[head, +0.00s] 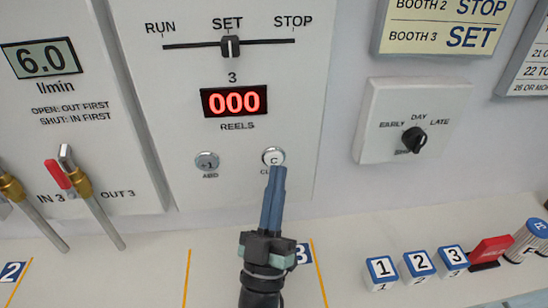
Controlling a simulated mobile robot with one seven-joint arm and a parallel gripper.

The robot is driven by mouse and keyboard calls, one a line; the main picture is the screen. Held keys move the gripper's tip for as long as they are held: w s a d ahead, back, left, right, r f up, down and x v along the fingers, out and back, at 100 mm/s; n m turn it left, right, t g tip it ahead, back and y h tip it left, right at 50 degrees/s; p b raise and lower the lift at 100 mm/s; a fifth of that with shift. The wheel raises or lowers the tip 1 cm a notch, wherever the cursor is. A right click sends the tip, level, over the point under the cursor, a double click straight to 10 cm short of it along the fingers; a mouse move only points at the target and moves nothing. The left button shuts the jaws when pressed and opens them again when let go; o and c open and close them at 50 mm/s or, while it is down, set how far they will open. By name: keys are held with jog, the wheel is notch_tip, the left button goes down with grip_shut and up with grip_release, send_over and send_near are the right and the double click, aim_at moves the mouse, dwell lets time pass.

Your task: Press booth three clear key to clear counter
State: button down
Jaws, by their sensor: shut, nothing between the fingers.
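The round clear key (273,156), marked C, sits at the lower right of the booth 3 panel (180,100) in the head view. Above it, the red counter display (234,101) labelled REELS reads 000. My gripper (278,170) has its two blue fingers shut together with nothing between them. Its tips are at the lower edge of the clear key in the picture and cover part of its label. I cannot tell whether they touch it.
A slider (231,46) on the panel stands at SET. A dial box (412,120) is on the wall to the right. Pipes with a red lever (58,174) are at left.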

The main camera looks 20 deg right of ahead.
jog(key=s, duration=0.2)
jog(key=s+a+p, duration=0.1)
jog(key=s, duration=0.1)
jog(key=shift+s+a+p, duration=0.15)
jog(key=shift+s+p, duration=0.15)
jog(key=shift+s, duration=0.05)
dwell(0.6)
jog(key=w+a+r+n+t+y+p, duration=0.1)
jog(key=w+a+r+t+y+p, duration=0.15)
jog(key=r, duration=0.55)
jog(key=w+a+r+n+t+y+p, duration=0.1)
jog(key=a+r+n+y, duration=0.2)
jog(key=r, duration=0.5)
jog(key=w+a+r+t+y+p, duration=0.1)
jog(key=w+a+r+t+y, duration=0.1)
jog(key=r+y, duration=0.5)
jog(key=s+a+r+p, duration=0.2)
jog(key=s+r, duration=0.1)
jog(key=r, duration=0.5)
jog(key=s+a+r+y+p, duration=0.1)
jog(key=s+a+r, duration=0.1)
jog(key=r, duration=0.7)
jog(key=s+a+r+m+y+p, duration=0.1)
jog(key=s+r, duration=0.3)
jog(key=r, duration=0.4)
jog(key=shift+a+r+p, duration=0.2)
jog(key=shift+a+p, duration=0.3)
jog(key=shift+p, duration=0.3)
jog(key=shift+w+f, duration=0.1)
jog(key=shift+f, duration=0.05)
